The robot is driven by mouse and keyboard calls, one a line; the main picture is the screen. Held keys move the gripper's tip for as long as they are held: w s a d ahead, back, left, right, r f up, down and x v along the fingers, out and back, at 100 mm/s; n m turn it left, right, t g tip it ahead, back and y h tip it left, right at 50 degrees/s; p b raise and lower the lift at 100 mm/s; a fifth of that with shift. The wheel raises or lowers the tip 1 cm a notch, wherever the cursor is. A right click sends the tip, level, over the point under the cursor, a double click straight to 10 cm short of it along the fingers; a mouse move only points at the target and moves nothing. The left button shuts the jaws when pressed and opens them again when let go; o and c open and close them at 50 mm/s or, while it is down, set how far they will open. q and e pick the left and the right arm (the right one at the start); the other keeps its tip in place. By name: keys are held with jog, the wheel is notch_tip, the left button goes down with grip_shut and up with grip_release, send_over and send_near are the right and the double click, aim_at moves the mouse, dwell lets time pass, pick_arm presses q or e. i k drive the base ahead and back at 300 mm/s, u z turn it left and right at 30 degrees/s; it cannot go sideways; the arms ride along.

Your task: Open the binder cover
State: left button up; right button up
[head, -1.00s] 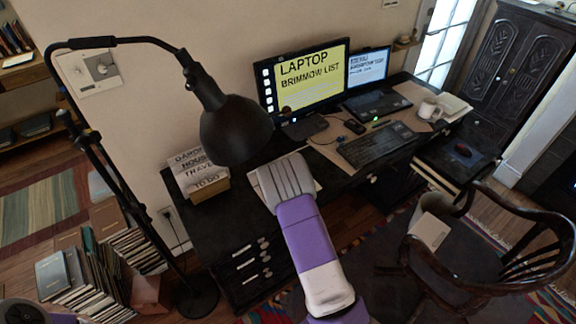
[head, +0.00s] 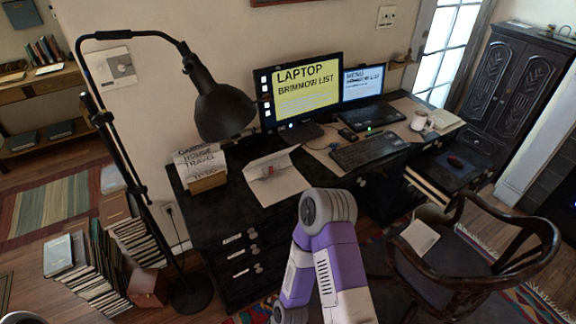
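The binder (head: 279,190) lies on the dark desk left of the keyboard, a pale, cream-coloured sheet-like shape. A pale flap (head: 266,162) along its far side stands raised at an angle, apart from the flat near part. A small reddish patch shows between flap and base; I cannot tell what it is. One purple and white arm of mine rises from the bottom centre and bends in front of the desk, clear of the binder. Neither gripper shows, so their fingers are hidden or out of frame.
A black floor lamp (head: 224,110) arches over the desk's left end. A box of labelled cards (head: 205,180) stands left of the binder. The monitor (head: 308,92), keyboard (head: 370,150) and mug (head: 419,120) are right of it. A wooden chair (head: 470,245) stands in front at right.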

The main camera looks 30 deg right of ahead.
aim_at(254, 170)
jog(key=z, duration=0.3)
jog(key=i, duration=1)
jog(key=u, duration=0.15)
